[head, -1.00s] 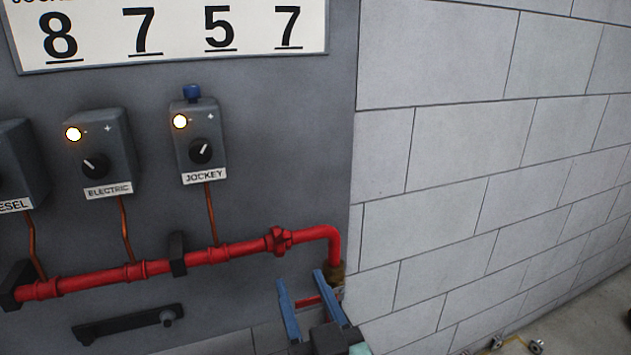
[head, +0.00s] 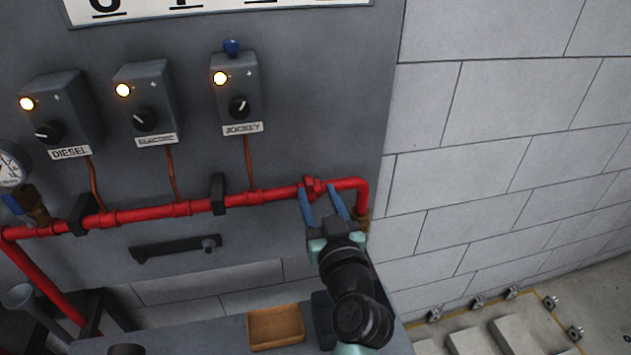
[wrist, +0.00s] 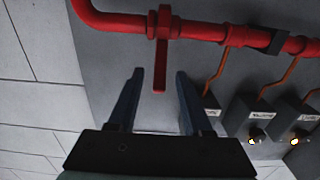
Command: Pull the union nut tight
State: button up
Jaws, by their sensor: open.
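The red union nut (head: 312,187) sits on the red pipe just left of its end bend, below the jockey box. In the wrist view the nut (wrist: 161,24) is at the top middle, with a straight red bar (wrist: 160,68) sticking out from it towards my gripper. My gripper (head: 318,190) is open, with its blue fingertips near the nut in the head view. In the wrist view my gripper (wrist: 159,73) has one finger on each side of the bar's end, with gaps on both sides. I cannot tell how deep the bar sits between the fingers.
The red pipe (head: 150,213) runs along the grey panel, held by black brackets (head: 218,194). The diesel, electric and jockey (head: 236,92) boxes are above it, and a black handle bar (head: 175,249) below. A wooden tray (head: 275,328) lies below. A block wall (head: 500,150) stands at the right.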

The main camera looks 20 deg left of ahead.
jog(key=shift+x, duration=1.35)
grip_shut()
dwell(0.5)
